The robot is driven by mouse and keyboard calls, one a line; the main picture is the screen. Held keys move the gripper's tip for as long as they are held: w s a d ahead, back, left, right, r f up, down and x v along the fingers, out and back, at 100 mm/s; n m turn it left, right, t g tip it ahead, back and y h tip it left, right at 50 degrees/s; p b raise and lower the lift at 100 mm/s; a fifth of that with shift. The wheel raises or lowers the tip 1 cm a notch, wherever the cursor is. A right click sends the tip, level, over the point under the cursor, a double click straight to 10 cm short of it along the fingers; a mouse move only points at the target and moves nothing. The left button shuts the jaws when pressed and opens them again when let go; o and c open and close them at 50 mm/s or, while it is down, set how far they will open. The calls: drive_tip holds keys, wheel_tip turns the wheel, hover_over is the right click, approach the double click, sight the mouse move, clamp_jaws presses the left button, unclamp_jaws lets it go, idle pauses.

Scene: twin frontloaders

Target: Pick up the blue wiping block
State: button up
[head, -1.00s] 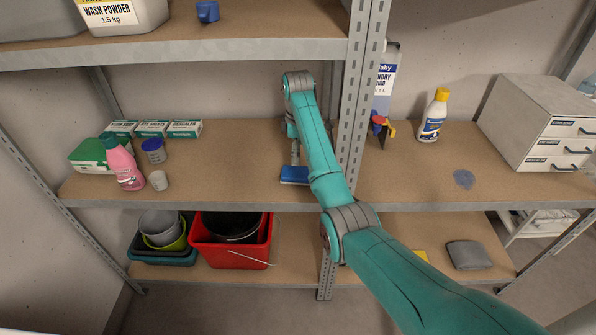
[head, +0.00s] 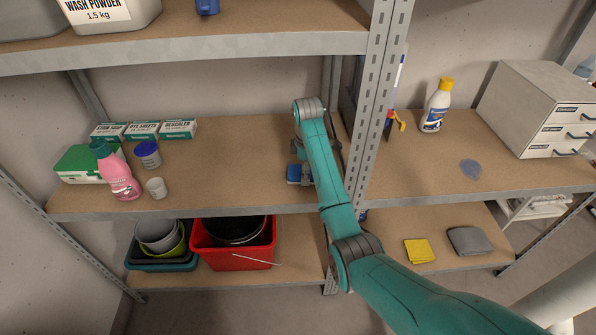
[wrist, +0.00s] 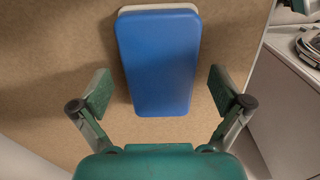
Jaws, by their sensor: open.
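The blue wiping block (wrist: 158,62) lies on the middle shelf board, a blue slab with a pale layer showing at its far end in the wrist view. In the head view the block (head: 293,174) sits near the shelf's front edge, partly hidden by my arm. My gripper (wrist: 163,92) is open, with one finger on each side of the block's near part in the wrist view. Gaps show between both fingers and the block. In the head view my gripper is mostly hidden behind my arm.
A metal upright (head: 373,110) stands close to the right of my arm. The upper shelf (head: 230,45) hangs overhead.

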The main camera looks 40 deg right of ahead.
drive_tip(key=shift+f, duration=0.1)
drive_tip(key=c, duration=1.3)
